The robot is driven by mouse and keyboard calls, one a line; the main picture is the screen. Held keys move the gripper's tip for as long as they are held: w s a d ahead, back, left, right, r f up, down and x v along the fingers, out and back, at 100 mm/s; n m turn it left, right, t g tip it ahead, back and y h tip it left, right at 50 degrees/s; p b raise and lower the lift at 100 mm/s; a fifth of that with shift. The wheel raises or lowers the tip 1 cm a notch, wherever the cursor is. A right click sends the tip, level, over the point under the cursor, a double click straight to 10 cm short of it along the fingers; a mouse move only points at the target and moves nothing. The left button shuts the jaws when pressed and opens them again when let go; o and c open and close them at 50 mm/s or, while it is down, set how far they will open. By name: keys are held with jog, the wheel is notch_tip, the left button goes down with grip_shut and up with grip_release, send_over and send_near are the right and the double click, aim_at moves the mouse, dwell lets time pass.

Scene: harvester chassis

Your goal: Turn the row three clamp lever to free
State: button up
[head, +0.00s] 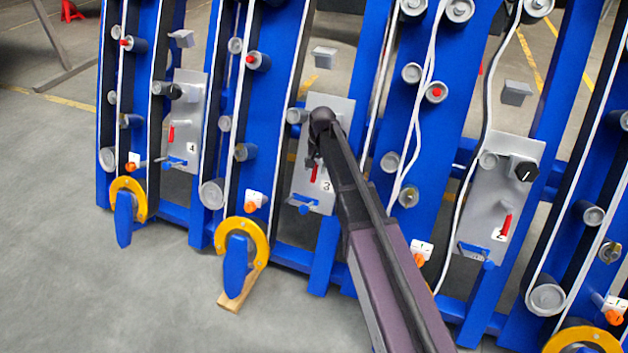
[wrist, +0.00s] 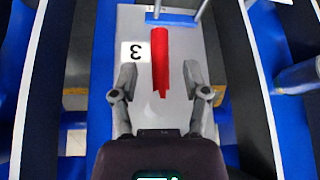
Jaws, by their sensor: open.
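The row three clamp lever is a red handle (head: 314,174) on a grey plate (head: 335,108) marked 3 in the head view. In the wrist view the red lever (wrist: 160,58) runs lengthwise up the picture, beside an upside-down 3 label (wrist: 134,52). My gripper (wrist: 159,76) is open, with one finger on each side of the lever's near end and a gap visible on both sides. It looks apart from the lever. In the head view my arm hides most of the gripper and part of the plate.
Plate 4 (head: 190,82) at left and plate 2 (head: 517,150) at right carry similar red levers. Blue uprights with grey rollers flank plate 3. A blue T-handle (head: 304,204) sits below the lever. Yellow wheels (head: 262,242) stand at the front; the floor (head: 80,270) at left is clear.

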aim_at(315, 172)
jog(key=shift+a+f+b, duration=0.2)
jog(key=shift+f+b, duration=1.4)
jog(key=shift+f, duration=0.3)
jog(key=shift+c, duration=0.2)
grip_shut()
